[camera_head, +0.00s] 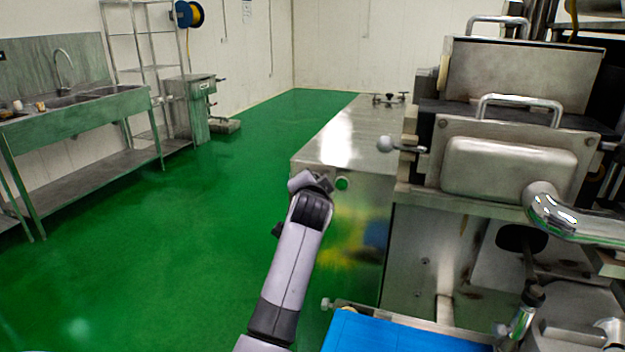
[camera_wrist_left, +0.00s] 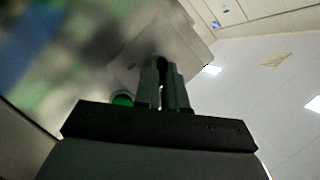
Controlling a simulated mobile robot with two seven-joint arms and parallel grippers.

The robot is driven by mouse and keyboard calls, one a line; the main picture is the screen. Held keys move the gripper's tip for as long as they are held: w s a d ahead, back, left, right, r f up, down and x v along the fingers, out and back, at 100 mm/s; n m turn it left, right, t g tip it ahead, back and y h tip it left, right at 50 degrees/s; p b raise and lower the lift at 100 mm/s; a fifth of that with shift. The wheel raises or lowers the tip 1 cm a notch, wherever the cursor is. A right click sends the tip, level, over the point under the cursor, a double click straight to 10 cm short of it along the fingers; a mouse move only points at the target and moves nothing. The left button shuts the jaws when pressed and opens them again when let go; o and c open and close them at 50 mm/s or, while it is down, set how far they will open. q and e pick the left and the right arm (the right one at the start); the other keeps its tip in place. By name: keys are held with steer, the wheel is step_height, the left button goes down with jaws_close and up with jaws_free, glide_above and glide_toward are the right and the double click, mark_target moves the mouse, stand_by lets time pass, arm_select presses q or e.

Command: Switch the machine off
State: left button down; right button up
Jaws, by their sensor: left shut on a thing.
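The steel machine cabinet (camera_head: 345,250) stands in the middle of the head view. A round green button (camera_head: 342,183) is on its front face, just right of my left wrist. It also shows in the left wrist view (camera_wrist_left: 122,98), beside my fingers. My left gripper (camera_wrist_left: 163,72) is up against the cabinet panel, its fingers close together on a small dark thing, perhaps a switch knob (camera_wrist_left: 161,63). Its shape and setting are mostly hidden by the fingers. In the head view my own wrist hides the fingertips. My right gripper is in neither view.
The machine's steel housing with a handle (camera_head: 519,100) and a ball-ended lever (camera_head: 386,144) is on the right. A blue belt (camera_head: 400,335) lies at the bottom. The green floor (camera_head: 190,250) is open to the left, up to a sink table (camera_head: 75,112).

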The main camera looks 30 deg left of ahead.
arm_select(q)
steer(key=shift+n, duration=0.3)
stand_by(0.4)
steer(key=c, duration=1.2)
jaws_free()
steer(key=v, duration=0.7)
steer(key=shift+b, duration=0.3)
steer(key=shift+s, duration=0.1)
steer(key=shift+f, duration=0.1)
